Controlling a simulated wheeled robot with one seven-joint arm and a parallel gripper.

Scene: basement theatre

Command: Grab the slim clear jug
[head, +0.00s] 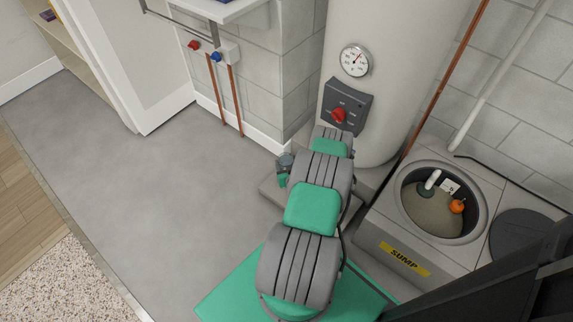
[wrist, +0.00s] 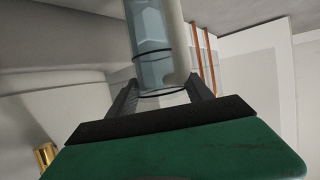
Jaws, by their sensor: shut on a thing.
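The slim clear jug (wrist: 150,42) shows in the wrist view as a tall, see-through bluish cylinder with dark rings and a pale handle-like bar along its right side. My gripper (wrist: 160,90) has its two dark fingers on either side of the jug's near end and is shut on it. The jug's far end runs out of the top of the wrist view. In the head view my arm hides most of the gripper, and I cannot make out the jug clearly there.
A white tank (head: 395,70) with a gauge and red knob stands beyond my arm. A sump box (head: 375,240) with an open round pit is at the right. A white sink (head: 225,8) and copper pipes are at the back. Grey floor (head: 130,190) at the left is clear.

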